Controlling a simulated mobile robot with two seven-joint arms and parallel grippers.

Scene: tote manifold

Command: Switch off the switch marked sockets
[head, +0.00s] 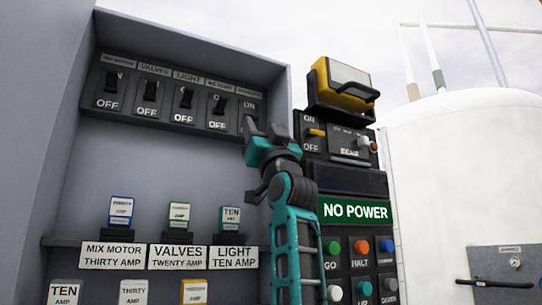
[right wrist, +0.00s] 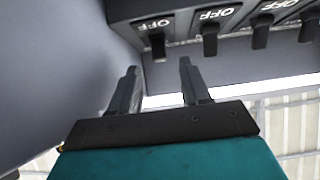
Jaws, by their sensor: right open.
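A dark switch panel (head: 183,98) holds a row of black toggle switches under small labels. The readable ones include VALVES and LIGHT. The far-right label (head: 250,95) is too small to read, so I cannot confirm that it says sockets. My right gripper (head: 264,127) is open in front of that far-right switch and hides its lower part. In the right wrist view, turned upside down, this switch's toggle (right wrist: 157,44) points away from its OFF mark. It lies just beyond the gap between my open fingers (right wrist: 158,68), apparently untouched. My left gripper is not in view.
Fuse blocks (head: 121,207) stand on a shelf below the panel. A control column with a NO POWER sign (head: 355,211), buttons and a yellow-topped box (head: 345,85) is close on the right. The cabinet side wall (right wrist: 60,50) is near my fingers.

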